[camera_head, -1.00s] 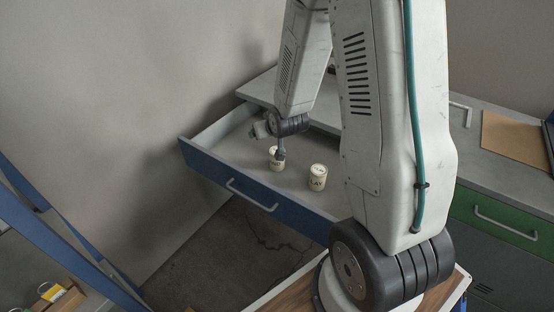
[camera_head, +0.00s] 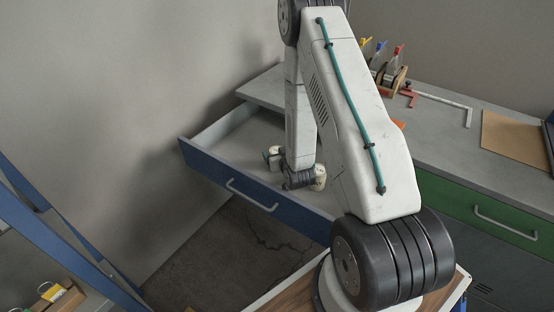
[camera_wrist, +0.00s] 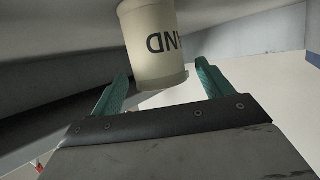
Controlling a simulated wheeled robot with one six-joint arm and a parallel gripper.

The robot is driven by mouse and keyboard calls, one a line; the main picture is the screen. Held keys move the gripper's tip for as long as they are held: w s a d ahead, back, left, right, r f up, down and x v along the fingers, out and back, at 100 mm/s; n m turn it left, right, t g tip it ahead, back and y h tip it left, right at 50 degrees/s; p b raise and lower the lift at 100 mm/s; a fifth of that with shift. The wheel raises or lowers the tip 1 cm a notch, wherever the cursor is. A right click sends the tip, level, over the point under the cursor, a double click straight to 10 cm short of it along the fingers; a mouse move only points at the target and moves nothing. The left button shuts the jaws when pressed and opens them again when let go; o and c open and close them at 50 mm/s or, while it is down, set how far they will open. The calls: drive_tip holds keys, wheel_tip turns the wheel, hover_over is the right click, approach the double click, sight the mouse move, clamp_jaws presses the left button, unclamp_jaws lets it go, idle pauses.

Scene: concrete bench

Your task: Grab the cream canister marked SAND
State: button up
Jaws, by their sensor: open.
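The cream canister marked SAND (camera_wrist: 152,50) fills the top middle of the wrist view, with the letters ND showing upside down. In the head view only part of it (camera_head: 275,151) shows, inside the open drawer, beside my wrist. My gripper (camera_wrist: 163,75) is open, its two teal fingers pointing at the canister, one toward each side of it. The fingers are not closed on it, and I cannot tell how deep between them it stands. In the head view my gripper (camera_head: 267,156) is mostly hidden by my wrist.
A second cream canister (camera_head: 320,176) stands in the blue-fronted drawer (camera_head: 228,187), partly behind my arm; its label is hidden now. The drawer's walls surround the canisters. On the bench behind are a rack of coloured-handled tools (camera_head: 390,75) and a brown board (camera_head: 515,140).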

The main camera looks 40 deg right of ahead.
drive_tip(key=x, duration=0.3)
drive_tip(key=shift+w+f, duration=0.2)
drive_tip(key=c, duration=1.3)
drive_tip(key=shift+r, duration=0.1)
